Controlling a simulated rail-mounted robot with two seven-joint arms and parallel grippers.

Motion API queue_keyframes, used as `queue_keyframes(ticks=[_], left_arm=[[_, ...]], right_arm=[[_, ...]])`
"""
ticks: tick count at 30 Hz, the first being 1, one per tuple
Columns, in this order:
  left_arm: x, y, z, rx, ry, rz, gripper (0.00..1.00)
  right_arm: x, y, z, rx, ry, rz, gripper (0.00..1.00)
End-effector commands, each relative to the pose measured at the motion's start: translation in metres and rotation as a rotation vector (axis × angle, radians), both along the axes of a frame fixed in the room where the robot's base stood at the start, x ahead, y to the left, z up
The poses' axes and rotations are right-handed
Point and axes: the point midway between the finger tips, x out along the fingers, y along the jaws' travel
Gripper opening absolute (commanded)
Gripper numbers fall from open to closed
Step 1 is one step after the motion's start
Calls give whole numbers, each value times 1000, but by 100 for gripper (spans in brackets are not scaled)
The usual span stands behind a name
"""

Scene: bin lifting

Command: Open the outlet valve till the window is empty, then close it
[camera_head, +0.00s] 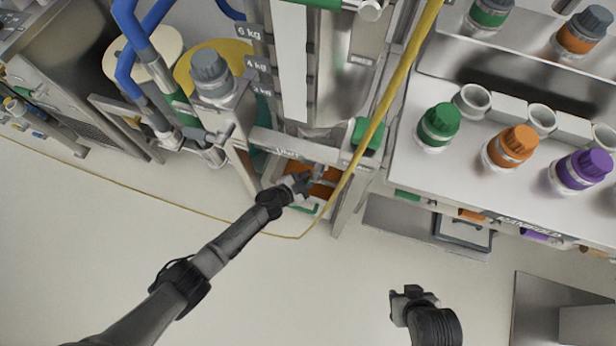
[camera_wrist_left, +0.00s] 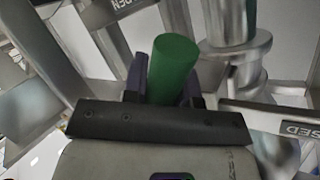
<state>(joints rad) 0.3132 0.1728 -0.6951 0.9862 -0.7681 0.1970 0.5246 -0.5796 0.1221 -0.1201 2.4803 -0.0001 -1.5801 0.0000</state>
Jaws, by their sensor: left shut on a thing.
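My left gripper (camera_head: 304,184) is at the lower front of the hopper frame, at the outlet. In the left wrist view it is shut on a green cylindrical valve handle (camera_wrist_left: 174,66), which stands between its fingers. In the head view I cannot make the handle out at the gripper. A tall pale window strip (camera_head: 293,65) stands above, beside marks such as the 4 kg label (camera_head: 257,65); I cannot tell its level. My right gripper (camera_head: 406,298) is over bare floor at the lower right, away from the valve; its jaws are unclear.
A yellow hose (camera_head: 385,95) crosses in front of the frame and runs along the floor. A bench at right holds a green-capped bottle (camera_head: 439,125), an orange-capped one (camera_head: 512,147) and a purple-capped one (camera_head: 582,170). A partly readable label (camera_wrist_left: 305,130) is right of the handle.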

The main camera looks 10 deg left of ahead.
Motion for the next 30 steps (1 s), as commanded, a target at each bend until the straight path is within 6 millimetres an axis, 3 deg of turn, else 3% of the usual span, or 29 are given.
queue_keyframes(ticks=[8,9,16,25,30], left_arm=[[0,0,0,1,-1,0,0],[0,0,0,1,-1,0,28],[0,0,0,0,0,0,50],[-2,1,1,0,0,0,52],[-15,13,9,1,2,0,52]], right_arm=[[0,-1,0,-4,0,3,43],[0,-1,0,-4,0,3,43],[0,0,0,-1,1,1,43],[0,2,1,5,1,-4,43],[0,2,14,7,2,-5,43]])
